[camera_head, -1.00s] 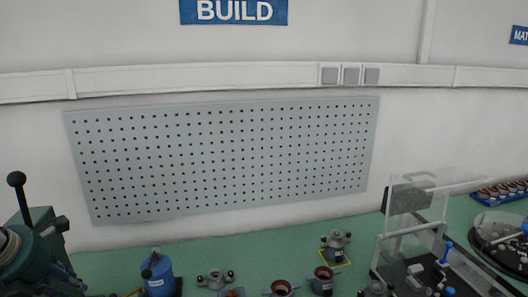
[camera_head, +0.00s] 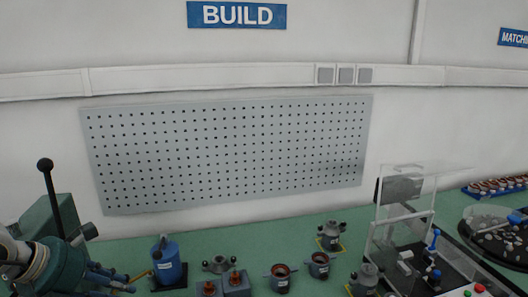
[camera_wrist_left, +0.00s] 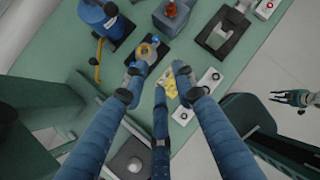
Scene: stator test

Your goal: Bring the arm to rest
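My left gripper (camera_head: 118,280) is at the lower left of the head view, in front of a green machine with a black-knobbed lever (camera_head: 46,165). The left wrist view shows its blue fingers (camera_wrist_left: 162,90) spread apart over the green bench, with nothing held between them. A dark hand, seemingly my right gripper (camera_wrist_left: 294,98), shows small at the right edge of that view, away from the bench, with its fingers apart. It is not in the head view.
A blue container (camera_head: 167,264) stands on the green bench (camera_head: 215,243) near the left gripper. Several small metal housings (camera_head: 319,264) stand to its right. A clear-guarded station (camera_head: 405,222) and a round tray (camera_head: 497,238) are farther right. A pegboard (camera_head: 225,150) hangs behind.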

